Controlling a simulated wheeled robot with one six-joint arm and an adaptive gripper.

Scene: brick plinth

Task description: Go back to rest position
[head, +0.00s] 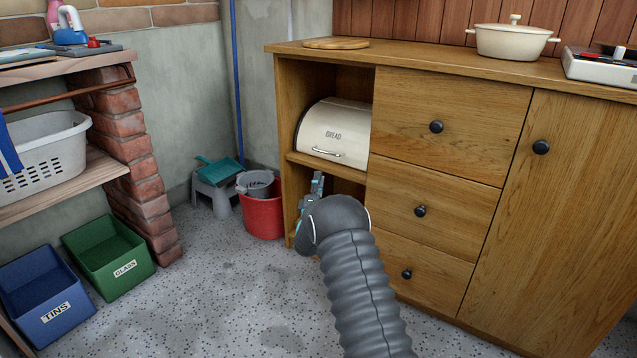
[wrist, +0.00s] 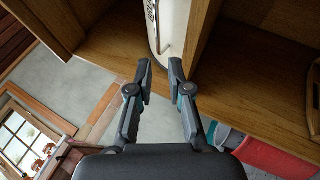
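My gripper (head: 317,184) is at the front of the cabinet's open left side, by the lower shelf, and my dark arm hides part of it. In the wrist view my gripper (wrist: 161,68) has its two fingers apart with nothing held between them. The cream bread bin (head: 334,130) sits closed on the middle shelf, above my gripper in the head view. Part of the bread bin (wrist: 171,24) also shows beyond the fingertips in the wrist view.
The wooden cabinet (head: 447,131) stands close to my arm. A red bucket (head: 263,217) and a grey step stool (head: 217,194) stand left of it. Green (head: 109,257) and blue (head: 46,297) bins are at the left. The floor between is clear.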

